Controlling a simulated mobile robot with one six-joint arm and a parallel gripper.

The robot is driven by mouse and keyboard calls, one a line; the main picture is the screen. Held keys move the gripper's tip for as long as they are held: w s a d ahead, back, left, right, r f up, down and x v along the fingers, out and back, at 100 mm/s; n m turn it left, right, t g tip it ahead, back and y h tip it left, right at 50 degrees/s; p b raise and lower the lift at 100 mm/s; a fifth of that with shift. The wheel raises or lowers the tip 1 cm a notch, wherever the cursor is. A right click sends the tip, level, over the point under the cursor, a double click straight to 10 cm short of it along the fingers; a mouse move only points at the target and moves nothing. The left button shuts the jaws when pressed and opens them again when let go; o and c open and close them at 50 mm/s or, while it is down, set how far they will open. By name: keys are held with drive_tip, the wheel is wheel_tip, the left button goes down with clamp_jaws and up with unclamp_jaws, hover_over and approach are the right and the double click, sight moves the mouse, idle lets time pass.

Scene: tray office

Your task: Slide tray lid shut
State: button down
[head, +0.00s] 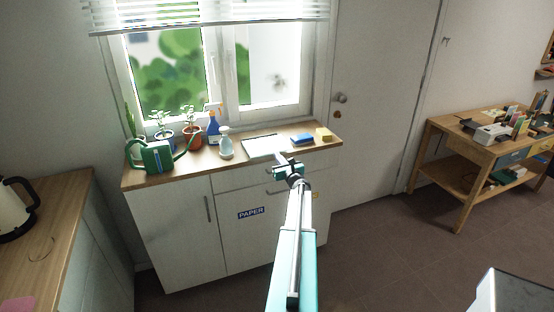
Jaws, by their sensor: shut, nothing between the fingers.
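A flat, pale rectangular item (264,147) lies on the wooden cabinet top below the window. It is too small in view to tell for sure whether it is the tray, or how its lid stands. My gripper (282,161) reaches forward from the bottom of the view and is shut and empty. It appears at the cabinet's front edge, just below and to the right of the pale item. Its fingertips are small, and I cannot tell whether they touch anything.
A green watering can (152,158), potted plants (191,138), a blue spray bottle (213,121) and a pale bottle (226,147) stand left on the top. A blue item (302,139) and a yellow sponge (324,134) lie right. A cluttered wooden table (463,147) stands far right.

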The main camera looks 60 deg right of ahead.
sight(274, 150)
drive_tip(key=b+x, duration=0.1)
drive_tip(key=x, duration=0.1)
drive_tip(key=b+x, duration=0.1)
drive_tip(key=x, duration=0.1)
drive_tip(key=shift+f+b, duration=0.2)
drive_tip(key=shift+b, duration=0.2)
drive_tip(key=shift+w+d+r+b, duration=0.15)
drive_tip(key=shift+w+d+b, duration=0.15)
drive_tip(key=shift+w+d, duration=0.2)
drive_tip(key=shift+a, duration=0.1)
drive_tip(key=shift+a, duration=0.1)
